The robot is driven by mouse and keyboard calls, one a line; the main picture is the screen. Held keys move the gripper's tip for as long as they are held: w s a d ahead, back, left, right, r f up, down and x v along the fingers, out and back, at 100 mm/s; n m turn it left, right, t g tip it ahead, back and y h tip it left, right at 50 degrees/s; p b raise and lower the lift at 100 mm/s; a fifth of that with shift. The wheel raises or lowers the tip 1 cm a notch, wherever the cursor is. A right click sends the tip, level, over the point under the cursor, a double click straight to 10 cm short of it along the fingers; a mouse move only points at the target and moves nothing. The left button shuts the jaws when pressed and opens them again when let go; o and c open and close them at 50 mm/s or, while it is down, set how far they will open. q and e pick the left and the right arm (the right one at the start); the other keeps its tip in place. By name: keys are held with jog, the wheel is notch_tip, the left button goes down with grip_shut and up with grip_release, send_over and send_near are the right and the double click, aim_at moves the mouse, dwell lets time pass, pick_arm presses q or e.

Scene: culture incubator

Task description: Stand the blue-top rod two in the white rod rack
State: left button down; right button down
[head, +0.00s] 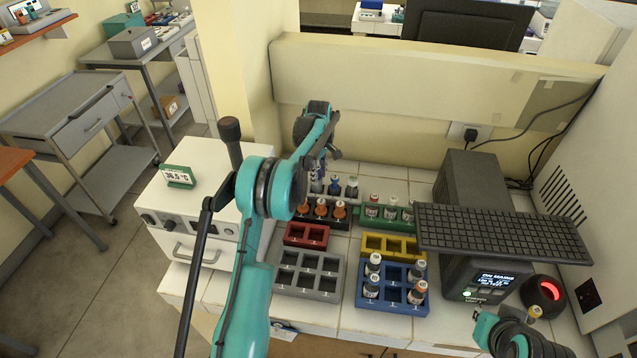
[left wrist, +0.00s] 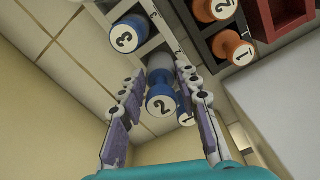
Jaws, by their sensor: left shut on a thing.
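The blue-top rod two (left wrist: 160,103) is between the fingers of my left gripper (left wrist: 160,88), its number facing the left wrist camera. In the head view my left gripper (head: 321,158) is over the back left of the counter, at the white rod rack (head: 345,202). The rod's lower end is at the rack (left wrist: 148,47); I cannot tell whether it is inside a slot. The blue-top rod three (left wrist: 127,36) stands in the rack beside it. Another blue top (left wrist: 184,116) is partly hidden behind rod two. My right gripper (head: 512,338) is at the lower right, its fingers unclear.
A black rack with orange-top rods (head: 321,208) stands just in front of the white rack. Red (head: 306,235), grey (head: 307,274), yellow (head: 394,245), blue (head: 392,290) and green (head: 388,222) racks are nearby. A dark device with a keyboard (head: 500,235) stands to the right.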

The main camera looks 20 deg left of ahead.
aim_at(319, 179)
pick_arm(q)
notch_tip(319, 179, down, 2)
jog(key=shift+s+f, duration=0.1)
jog(key=shift+f, duration=0.5)
jog(key=shift+b, duration=0.3)
jog(key=shift+f, duration=0.15)
jog(key=c, duration=1.1)
grip_release()
